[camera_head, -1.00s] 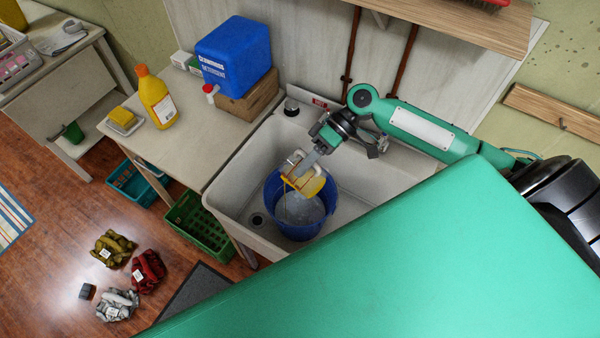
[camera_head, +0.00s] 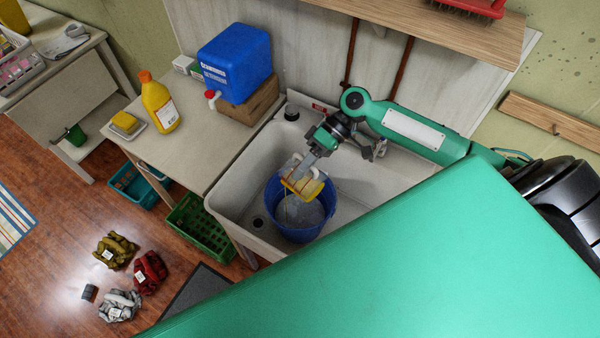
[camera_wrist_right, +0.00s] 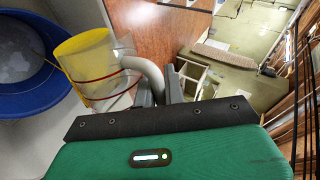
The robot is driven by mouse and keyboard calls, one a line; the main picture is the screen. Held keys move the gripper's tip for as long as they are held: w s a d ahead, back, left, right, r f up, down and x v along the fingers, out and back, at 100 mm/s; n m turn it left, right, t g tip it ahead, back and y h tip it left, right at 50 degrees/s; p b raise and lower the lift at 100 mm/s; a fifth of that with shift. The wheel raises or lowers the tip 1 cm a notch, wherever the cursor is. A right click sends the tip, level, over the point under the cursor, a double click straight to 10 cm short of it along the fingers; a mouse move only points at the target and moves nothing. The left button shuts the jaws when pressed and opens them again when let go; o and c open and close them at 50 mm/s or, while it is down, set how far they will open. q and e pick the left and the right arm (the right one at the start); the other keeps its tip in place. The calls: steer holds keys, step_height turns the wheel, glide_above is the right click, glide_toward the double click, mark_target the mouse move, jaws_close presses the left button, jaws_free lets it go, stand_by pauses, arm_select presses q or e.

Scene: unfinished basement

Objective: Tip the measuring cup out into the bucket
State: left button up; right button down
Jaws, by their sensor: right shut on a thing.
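The measuring cup (camera_head: 304,185) is clear with red lines and yellow inside. My right gripper (camera_head: 311,164) is shut on its pale handle and holds it over the blue bucket (camera_head: 322,221). The cup is tipped, its mouth toward the bucket. A thin yellowish streak runs down from its lip, like a thin stream. In the right wrist view the cup (camera_wrist_right: 84,62) is beside the bucket's rim (camera_wrist_right: 60,88), and the gripper's fingers (camera_wrist_right: 160,85) close on the handle. The bucket holds greyish water. My left gripper is not in view.
The bucket stands in a pale sink (camera_head: 247,230). The table (camera_head: 202,145) at left bears a blue detergent box (camera_head: 235,62), a yellow bottle (camera_head: 158,103) and a sponge (camera_head: 124,121). A wooden shelf (camera_head: 430,28) hangs above the sink. A green crate (camera_head: 203,228) is on the floor.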

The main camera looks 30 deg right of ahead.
mark_target(292, 165)
steer(key=shift+w+a+r+p, duration=0.15)
steer(key=shift+w+r+p, duration=0.15)
steer(key=shift+p, duration=0.6)
steer(key=shift+g, duration=0.3)
steer(key=shift+w+a+r+m+g+h, duration=0.2)
steer(key=shift+w+r+m+g, duration=0.15)
steer(key=shift+w, duration=0.2)
steer(key=shift+w+a+r+m+g+h, duration=0.15)
steer(key=shift+w+m+g+h, duration=0.1)
steer(key=shift+w+m, duration=0.25)
steer(key=shift+w+a, duration=0.1)
steer(key=shift+w, duration=0.2)
steer(key=w+a+m+g, duration=0.3)
steer(key=w+m+g, duration=0.1)
steer(key=w, duration=0.3)
steer(key=shift+w+f+m+g+h, duration=0.2)
steer(key=shift+w+m+g+h, duration=0.2)
steer(key=shift+g, duration=0.3)
stand_by(1.3)
steer(key=shift+s, duration=0.1)
stand_by(0.6)
